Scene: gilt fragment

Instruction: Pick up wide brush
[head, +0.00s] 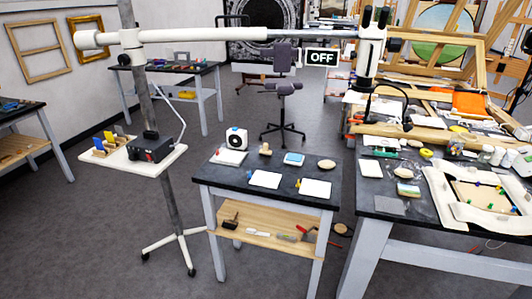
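A dark, wide-headed object (231,222) that looks like the wide brush lies at the left end of the wooden lower shelf (268,242) of the small dark-topped table (240,178). It is small in the head view, so its bristles and handle are hard to tell apart. It lies below the tabletop, with open space in front of it. My gripper is not in view.
A red-handled tool (306,230) and small items share the shelf. White pads, a sponge and a white boxed device (236,139) stand on the tabletop. A wheeled boom stand (172,205) stands left; a cluttered workbench (385,185) stands right. Floor in front is clear.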

